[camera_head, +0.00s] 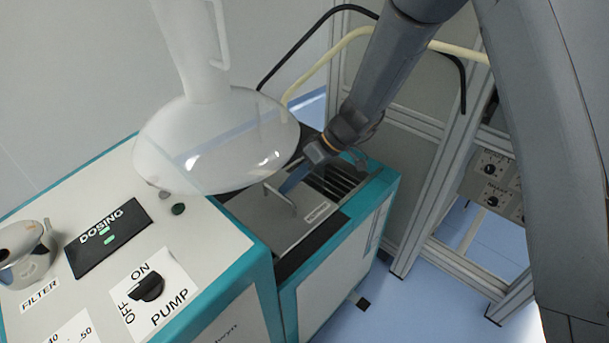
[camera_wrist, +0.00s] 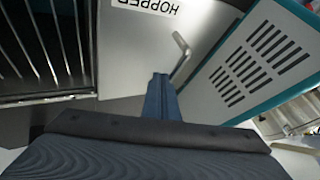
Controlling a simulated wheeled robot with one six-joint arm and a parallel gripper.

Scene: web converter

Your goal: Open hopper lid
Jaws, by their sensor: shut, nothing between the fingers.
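The hopper lid (camera_head: 283,225) is a flat grey metal plate on top of the teal-edged machine, and it looks closed. A bent metal handle (camera_head: 281,198) stands up from it. In the wrist view the lid (camera_wrist: 135,55) carries a HOPPER label (camera_wrist: 147,8), and its handle (camera_wrist: 182,50) is right of my fingertips. My gripper (camera_head: 288,186) is shut and empty, with its blue fingers close beside the handle. The wrist view shows the shut fingers (camera_wrist: 160,82) over the lid near the handle's lower end. I cannot tell whether they touch it.
A large translucent funnel (camera_head: 215,140) stands just left of the lid. A dark slatted grille (camera_head: 338,183) lies right of it. The control panel with a pump knob (camera_head: 148,287) is at the front left. A metal frame (camera_head: 430,200) stands on the right, with hoses behind.

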